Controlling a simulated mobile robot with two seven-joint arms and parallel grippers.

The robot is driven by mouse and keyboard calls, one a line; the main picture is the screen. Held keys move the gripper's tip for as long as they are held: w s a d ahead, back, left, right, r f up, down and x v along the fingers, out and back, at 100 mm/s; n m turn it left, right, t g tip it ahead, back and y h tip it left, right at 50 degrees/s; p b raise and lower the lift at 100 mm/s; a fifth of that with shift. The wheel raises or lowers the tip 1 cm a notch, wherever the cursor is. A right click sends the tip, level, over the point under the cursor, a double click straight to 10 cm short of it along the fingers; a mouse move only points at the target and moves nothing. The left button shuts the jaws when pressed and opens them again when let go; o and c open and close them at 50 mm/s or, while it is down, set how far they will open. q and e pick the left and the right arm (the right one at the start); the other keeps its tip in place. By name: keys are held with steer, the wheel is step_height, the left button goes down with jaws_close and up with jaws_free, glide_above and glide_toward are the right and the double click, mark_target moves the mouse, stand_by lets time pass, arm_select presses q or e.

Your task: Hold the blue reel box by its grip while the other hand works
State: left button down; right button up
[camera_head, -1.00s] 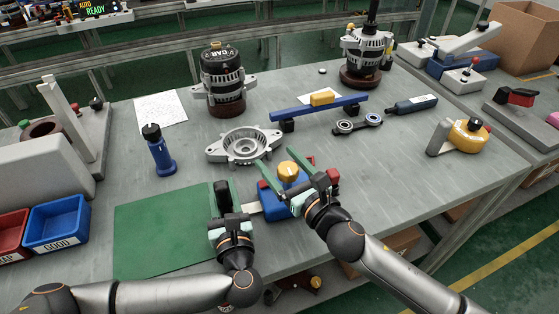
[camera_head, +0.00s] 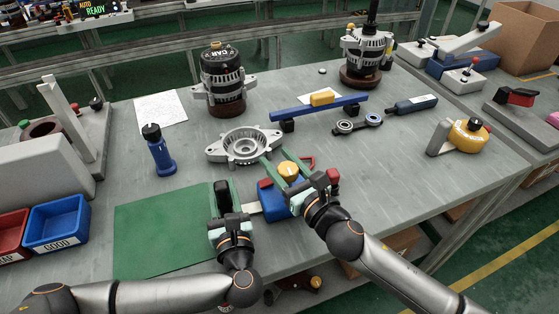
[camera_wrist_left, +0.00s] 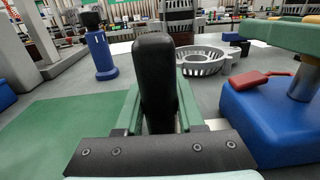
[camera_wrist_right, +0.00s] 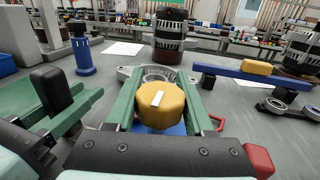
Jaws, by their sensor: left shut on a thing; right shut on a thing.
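The blue reel box (camera_head: 270,205) sits on the grey table beside the green mat. It also shows at the right of the left wrist view (camera_wrist_left: 270,120). Its upright black grip (camera_wrist_left: 155,80) stands at its left end. My left gripper (camera_head: 223,193) is shut on this grip, a finger on each side. A yellow knob (camera_wrist_right: 162,105) tops the box. My right gripper (camera_head: 285,165) is shut on the knob from above, its green fingers on both sides.
The green mat (camera_head: 160,225) is bare. A grey housing ring (camera_head: 243,146) lies just behind the box, close to my right fingertips. A blue bottle-shaped tool (camera_head: 160,152) stands behind the mat. A blue bar (camera_head: 335,105) and a two-ringed link (camera_head: 358,123) lie at back right.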

steer(key=shift+m+t+h, duration=0.3)
steer(key=shift+m+h, duration=0.1)
steer(key=shift+h, duration=0.1)
jaws_close()
steer(key=m+h, duration=0.1)
steer(key=h, duration=0.1)
steer(key=m+t+h, duration=0.1)
steer(key=h, duration=0.1)
steer(key=shift+w+d+m, duration=0.15)
steer(key=shift+d+m, duration=0.25)
steer(key=shift+d+f+m+t+h, duration=0.2)
steer(key=shift+m+h, duration=0.45)
steer(key=shift+h, duration=0.45)
steer(key=shift+d+r+m+t+h, duration=0.1)
steer(key=shift+d+m+h, duration=0.15)
steer(key=shift+m+h, duration=0.65)
steer(key=shift+h, duration=0.3)
steer(key=o, duration=1.3)
jaws_free()
step_height(320, 180, up, 10)
steer(key=shift+r, duration=0.1)
